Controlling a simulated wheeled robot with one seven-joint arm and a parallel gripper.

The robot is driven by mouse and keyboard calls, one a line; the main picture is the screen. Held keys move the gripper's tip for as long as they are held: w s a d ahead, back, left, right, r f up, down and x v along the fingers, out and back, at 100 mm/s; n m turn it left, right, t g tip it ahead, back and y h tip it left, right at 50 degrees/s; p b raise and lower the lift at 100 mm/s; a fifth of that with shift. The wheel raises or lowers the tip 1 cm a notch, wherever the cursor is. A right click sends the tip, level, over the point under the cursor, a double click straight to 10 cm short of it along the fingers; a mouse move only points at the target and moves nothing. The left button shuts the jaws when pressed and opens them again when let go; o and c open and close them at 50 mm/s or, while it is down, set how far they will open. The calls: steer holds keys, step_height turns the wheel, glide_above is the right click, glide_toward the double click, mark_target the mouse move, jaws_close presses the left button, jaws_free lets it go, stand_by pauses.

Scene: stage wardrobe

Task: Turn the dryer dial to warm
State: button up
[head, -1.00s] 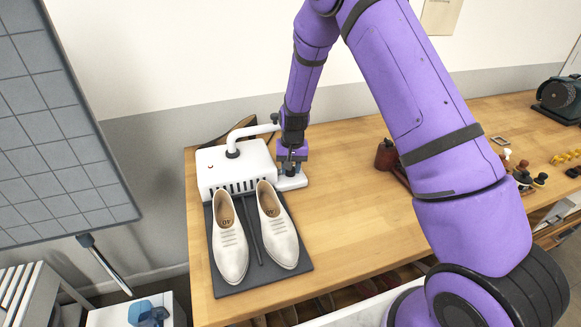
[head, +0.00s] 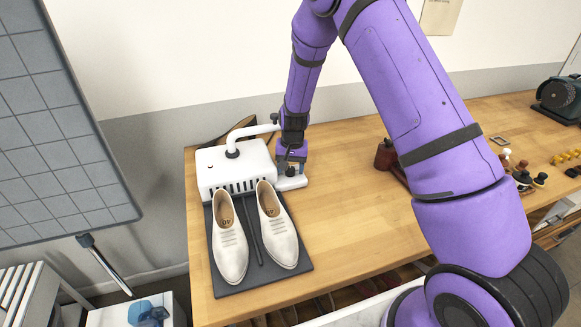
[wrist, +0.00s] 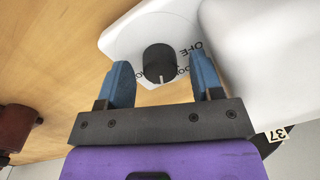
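The white dryer (head: 234,168) stands at the back left of the wooden table, with a bent white pipe on top. Its black dial (wrist: 159,62) sits on a white plate at the dryer's side, with a white pointer line and printed labels, one reading OFF; the other labels are partly hidden. My gripper (wrist: 164,80) is open, its blue fingers on either side of the dial with a gap to each. In the head view my gripper (head: 291,169) is pointed down over the plate, and the dial is hidden there.
White shoes (head: 229,245) rest on a dark mat (head: 301,265) in front of the dryer. A dark red object (head: 385,154) stands to the right of my gripper. Stamps and small yellow pieces lie farther right. The table middle is clear.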

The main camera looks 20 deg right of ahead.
step_height(320, 180, up, 11)
steer(key=shift+d, duration=0.3)
stand_by(0.4)
steer(key=shift+s, duration=0.1)
step_height(320, 180, up, 13)
steer(key=n+t, duration=0.1)
glide_above(292, 168)
steer(key=s+d, duration=0.2)
steer(key=s, duration=0.5)
steer(key=s+d+r+t, duration=0.1)
steer(key=s+d+r, duration=0.1)
steer(key=s+r, duration=0.65)
steer(key=s+d+r+n+t, duration=0.1)
steer(key=s+r, duration=0.2)
steer(key=s, duration=0.8)
steer(key=s+d+r+n+t, duration=0.1)
steer(key=s+r, duration=0.3)
steer(key=s, duration=0.7)
steer(key=shift+d+n+t+h, duration=0.15)
steer(key=shift+n+t+h, duration=0.15)
steer(key=shift+n+t, duration=0.25)
